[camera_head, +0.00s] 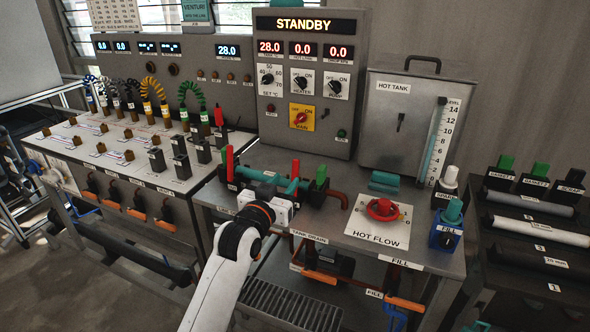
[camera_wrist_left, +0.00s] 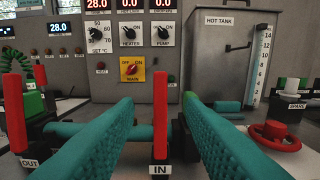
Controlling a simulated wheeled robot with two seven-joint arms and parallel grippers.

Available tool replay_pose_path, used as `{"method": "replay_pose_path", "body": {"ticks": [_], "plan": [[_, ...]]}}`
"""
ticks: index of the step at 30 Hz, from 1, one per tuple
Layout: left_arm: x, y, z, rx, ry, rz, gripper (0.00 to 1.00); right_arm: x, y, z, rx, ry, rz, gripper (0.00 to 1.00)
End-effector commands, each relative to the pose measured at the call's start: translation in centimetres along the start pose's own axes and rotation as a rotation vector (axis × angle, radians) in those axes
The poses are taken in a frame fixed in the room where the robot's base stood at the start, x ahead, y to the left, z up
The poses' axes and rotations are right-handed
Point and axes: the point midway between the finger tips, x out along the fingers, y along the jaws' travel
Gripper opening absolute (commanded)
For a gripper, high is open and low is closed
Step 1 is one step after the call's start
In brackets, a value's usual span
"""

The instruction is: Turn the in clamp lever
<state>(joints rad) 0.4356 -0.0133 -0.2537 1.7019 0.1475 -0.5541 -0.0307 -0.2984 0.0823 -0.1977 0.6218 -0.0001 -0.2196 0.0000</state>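The IN clamp lever is a red upright bar (camera_wrist_left: 160,88) with a black base above the IN label (camera_wrist_left: 161,169) in the left wrist view. In the head view its top (camera_head: 295,168) shows above my left gripper (camera_head: 291,187). My left gripper is open in the left wrist view (camera_wrist_left: 159,104), with one teal finger on each side of the lever. Gaps show between the fingers and the lever. The red OUT lever (camera_head: 230,163) stands upright to the left and also shows in the left wrist view (camera_wrist_left: 14,112). My right gripper is out of view.
A control panel (camera_head: 307,80) reading STANDBY stands behind the bench. The hot tank (camera_head: 395,110) is behind to the right. A red HOT FLOW knob (camera_head: 382,208) and a blue fill block (camera_head: 446,237) are on the right. Green-topped parts (camera_head: 321,175) stand close by.

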Motion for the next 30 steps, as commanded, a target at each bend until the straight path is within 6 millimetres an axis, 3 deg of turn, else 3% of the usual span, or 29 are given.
{"method": "replay_pose_path", "body": {"ticks": [6,12,25,30], "plan": [[4.2,-0.1,0.1,0.0,0.0,-0.001,0.36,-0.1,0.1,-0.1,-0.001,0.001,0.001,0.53],[6.4,0.0,0.0,0.0,0.001,0.0,0.36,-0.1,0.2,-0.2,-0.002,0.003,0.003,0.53],[7.2,0.0,0.0,0.0,0.0,0.0,0.36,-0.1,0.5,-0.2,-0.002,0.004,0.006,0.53],[7.2,0.0,-0.1,0.0,0.0,0.0,0.1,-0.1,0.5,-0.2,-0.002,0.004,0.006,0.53]]}}
